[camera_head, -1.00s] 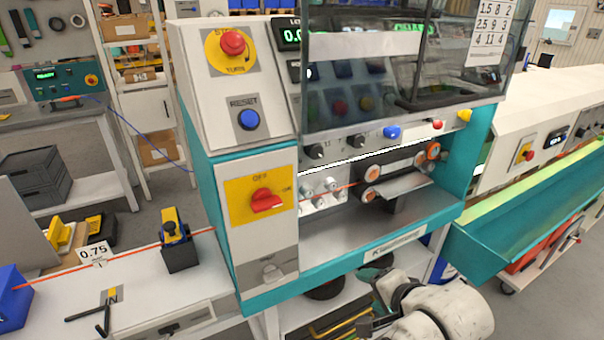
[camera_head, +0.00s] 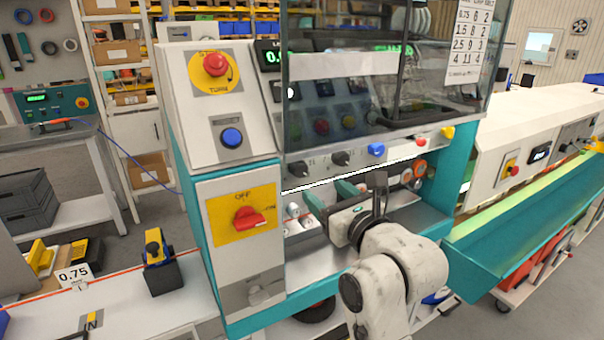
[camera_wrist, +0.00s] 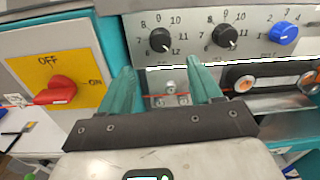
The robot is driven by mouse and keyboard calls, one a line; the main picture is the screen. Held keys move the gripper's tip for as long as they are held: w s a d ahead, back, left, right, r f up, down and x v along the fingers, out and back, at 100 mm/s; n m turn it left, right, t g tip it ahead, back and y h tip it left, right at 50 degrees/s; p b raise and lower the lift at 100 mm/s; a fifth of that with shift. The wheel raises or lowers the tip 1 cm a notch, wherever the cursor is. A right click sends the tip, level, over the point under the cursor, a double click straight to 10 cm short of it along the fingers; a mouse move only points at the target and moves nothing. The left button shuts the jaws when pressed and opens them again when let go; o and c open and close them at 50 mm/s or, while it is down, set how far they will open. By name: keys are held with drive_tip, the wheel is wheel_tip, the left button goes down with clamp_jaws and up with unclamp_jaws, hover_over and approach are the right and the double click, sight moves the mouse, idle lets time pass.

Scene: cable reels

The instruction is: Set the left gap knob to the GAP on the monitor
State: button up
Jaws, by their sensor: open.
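The left gap knob (camera_wrist: 160,40) is a black knob on the grey panel, with a printed scale around it. It also shows in the head view (camera_head: 298,168). Its white mark seems to point to the lower right, near 12, but is small. The monitor (camera_head: 392,50) shows green text behind the glass; its GAP value is unreadable. My gripper (camera_wrist: 162,85) is open and empty, its two green fingers pointing at the panel. In the wrist view the knob lies just beyond and between the fingertips, apparently untouched. In the head view my gripper (camera_head: 330,198) is below and right of it.
A second black knob (camera_wrist: 225,37) and a blue knob (camera_wrist: 284,33) sit to the right. A red OFF/ON switch (camera_wrist: 55,90) is on the left. The glass guard (camera_head: 345,90) hangs above the knobs. A chart (camera_head: 468,40) has a 0.75 row; a card (camera_head: 74,274) reads 0.75.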

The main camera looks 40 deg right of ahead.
sight(301, 171)
drive_tip(key=p+x, duration=0.3)
drive_tip(key=x, duration=0.6)
drive_tip(key=shift+w+f, duration=0.1)
drive_tip(key=shift+w, duration=0.1)
drive_tip(key=shift+c, duration=0.5)
drive_tip(key=c, duration=0.9)
drive_tip(key=shift+c, duration=0.2)
